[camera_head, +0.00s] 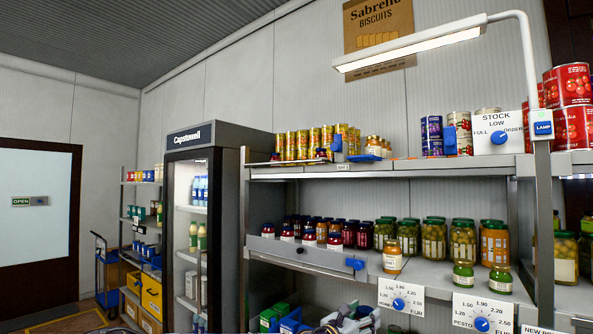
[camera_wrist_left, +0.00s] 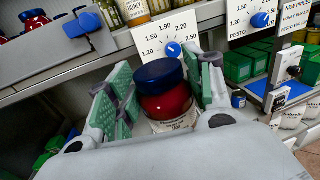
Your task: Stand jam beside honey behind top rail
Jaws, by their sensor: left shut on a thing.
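My left gripper (camera_head: 345,318) shows only in part at the bottom edge of the head view, below the middle shelf. In the left wrist view its green-padded fingers (camera_wrist_left: 163,90) are shut around a jam jar (camera_wrist_left: 167,105) with a dark blue lid, red contents and a pale label. The jar is upright between the pads. Small gold-lidded honey jars (camera_head: 376,145) stand on the top shelf at the right end of the top rail (camera_head: 290,161). Another honey jar (camera_head: 392,259) stands at the middle shelf's front edge; its label shows in the wrist view (camera_wrist_left: 133,12). My right gripper is not in view.
Gold cans (camera_head: 303,144) fill the top shelf left of the honey; purple cans (camera_head: 431,135) stand to its right. A lamp (camera_head: 410,50) overhangs the shelf. The middle shelf holds several jars, a grey rail with a blue clip (camera_head: 354,263), and price dials (camera_head: 400,298) in front.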

